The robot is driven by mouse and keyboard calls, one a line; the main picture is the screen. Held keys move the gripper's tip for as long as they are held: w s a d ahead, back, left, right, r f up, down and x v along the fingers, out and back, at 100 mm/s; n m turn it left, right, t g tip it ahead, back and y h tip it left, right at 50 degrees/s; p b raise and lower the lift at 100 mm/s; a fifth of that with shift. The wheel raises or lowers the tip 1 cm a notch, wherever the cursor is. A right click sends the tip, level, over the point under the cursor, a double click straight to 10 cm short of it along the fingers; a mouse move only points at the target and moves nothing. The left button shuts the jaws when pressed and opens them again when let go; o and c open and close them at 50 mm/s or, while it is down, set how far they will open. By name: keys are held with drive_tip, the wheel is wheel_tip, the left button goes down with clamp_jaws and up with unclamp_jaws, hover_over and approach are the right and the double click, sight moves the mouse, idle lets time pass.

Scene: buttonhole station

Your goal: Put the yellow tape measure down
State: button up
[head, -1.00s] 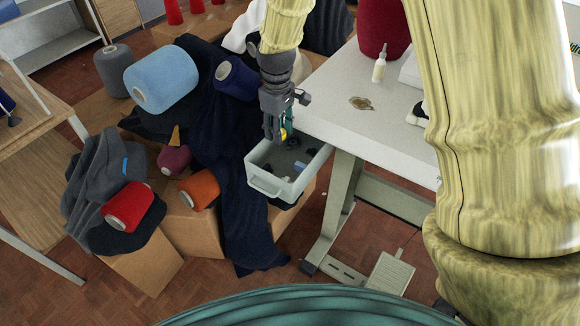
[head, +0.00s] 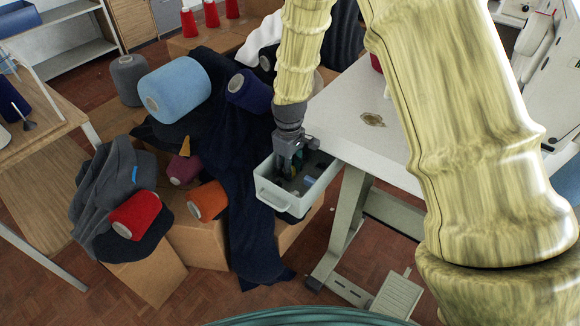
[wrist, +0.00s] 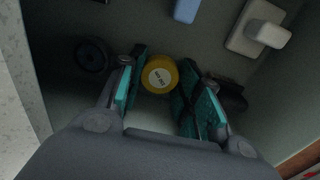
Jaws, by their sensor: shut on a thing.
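The yellow tape measure (wrist: 160,75) is small and round with a pale label on its face. In the wrist view it sits between the teal finger pads of my gripper (wrist: 162,88), which is shut on it. In the head view my gripper (head: 287,170) points down inside the grey-white bin (head: 282,199) beside the white table. The tape measure is hidden there by the gripper. I cannot tell whether it touches the bin floor.
In the wrist view a dark round thing (wrist: 91,54), a blue piece (wrist: 187,10) and a pale block (wrist: 262,30) lie in the bin. The white table (head: 350,110) stands right of it. Dark cloth (head: 250,225) and yarn cones lie to the left.

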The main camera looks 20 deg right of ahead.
drive_tip(key=o, duration=0.6)
wheel_tip(320, 180, up, 12)
drive_tip(key=shift+p, duration=0.4)
drive_tip(key=shift+r, duration=0.1)
